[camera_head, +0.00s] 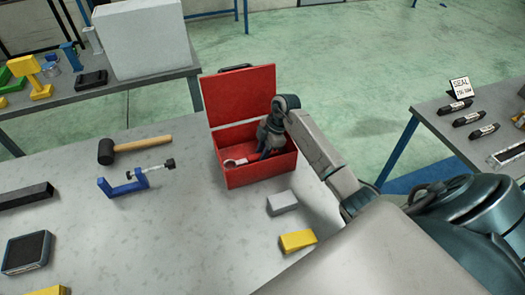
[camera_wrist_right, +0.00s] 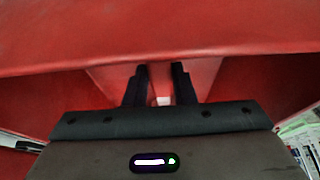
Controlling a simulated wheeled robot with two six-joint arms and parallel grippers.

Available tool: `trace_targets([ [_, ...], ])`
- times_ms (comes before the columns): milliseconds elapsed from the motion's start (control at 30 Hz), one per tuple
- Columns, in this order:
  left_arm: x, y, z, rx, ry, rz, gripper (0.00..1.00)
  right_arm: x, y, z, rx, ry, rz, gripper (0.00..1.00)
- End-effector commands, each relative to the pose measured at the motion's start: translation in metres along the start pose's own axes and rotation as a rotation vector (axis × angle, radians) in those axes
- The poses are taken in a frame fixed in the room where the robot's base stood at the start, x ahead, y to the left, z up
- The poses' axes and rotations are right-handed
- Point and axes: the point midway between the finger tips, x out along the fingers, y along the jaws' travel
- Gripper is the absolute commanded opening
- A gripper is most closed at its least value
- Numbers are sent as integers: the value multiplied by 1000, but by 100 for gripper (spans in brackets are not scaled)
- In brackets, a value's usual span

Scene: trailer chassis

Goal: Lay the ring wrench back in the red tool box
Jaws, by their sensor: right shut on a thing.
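The red tool box (camera_head: 262,174) stands on the grey table in the head view, its lid (camera_head: 238,95) raised at the back. My right gripper (camera_head: 264,150) reaches down into the box. The ring wrench (camera_head: 234,162) shows inside at the left, its pale ring near the front left wall and its shank running toward my fingers. In the right wrist view my two fingers (camera_wrist_right: 160,78) are close together inside red walls, with a small pale bit (camera_wrist_right: 163,101) between them. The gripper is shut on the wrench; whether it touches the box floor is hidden. My left gripper is not in view.
A grey block (camera_head: 282,202) and a yellow block (camera_head: 297,241) lie in front of the box. A mallet (camera_head: 135,148) and a blue clamp (camera_head: 135,182) lie to its left. The table between them and the box is clear.

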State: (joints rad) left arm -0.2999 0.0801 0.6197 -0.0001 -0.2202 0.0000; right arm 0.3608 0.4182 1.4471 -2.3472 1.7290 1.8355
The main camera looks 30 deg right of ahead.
Motion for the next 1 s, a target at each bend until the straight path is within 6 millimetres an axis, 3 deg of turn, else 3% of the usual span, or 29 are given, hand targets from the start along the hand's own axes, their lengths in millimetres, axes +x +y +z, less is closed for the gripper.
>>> trace_targets([
  [167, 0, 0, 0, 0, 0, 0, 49, 0, 0, 0, -1, 0, 1, 0],
  [200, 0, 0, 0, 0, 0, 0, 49, 0, 0, 0, -1, 0, 1, 29],
  [300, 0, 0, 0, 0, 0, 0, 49, 0, 0, 0, -1, 0, 0, 49],
  [500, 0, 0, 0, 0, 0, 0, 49, 0, 0, 0, -1, 0, 0, 49],
  [633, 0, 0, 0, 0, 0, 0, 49, 0, 0, 0, 0, 0, -1, 70],
  [1000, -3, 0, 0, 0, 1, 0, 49, -3, 0, -1, 0, 0, 0, 70],
])
